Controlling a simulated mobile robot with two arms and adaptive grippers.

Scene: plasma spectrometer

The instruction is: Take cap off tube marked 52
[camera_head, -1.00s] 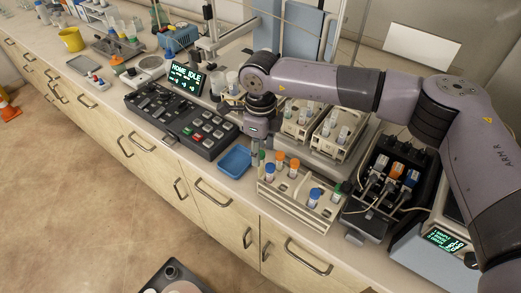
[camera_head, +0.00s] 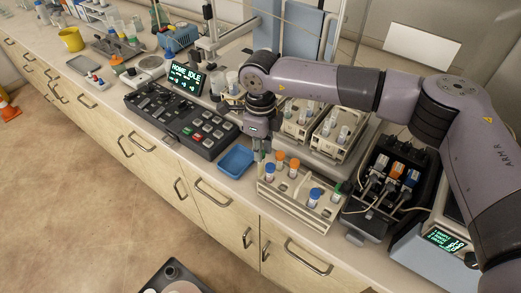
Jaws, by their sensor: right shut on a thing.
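A cream tube rack (camera_head: 290,200) stands near the bench's front edge, holding several capped tubes. It has blue caps (camera_head: 315,194), orange caps (camera_head: 294,163) and a green cap (camera_head: 346,187). The number 52 cannot be read on any tube from here. My right gripper (camera_head: 259,153) points down at the rack's back left corner, between the rack and a blue tray. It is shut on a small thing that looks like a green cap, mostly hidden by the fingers. Whether a tube is under it is hard to tell. My left gripper is not in view.
An empty blue tray (camera_head: 236,160) lies just left of the rack. A black control panel (camera_head: 180,122) is farther left. More tube racks (camera_head: 333,135) stand behind, under my right arm. A black device with cables (camera_head: 385,185) is close on the right.

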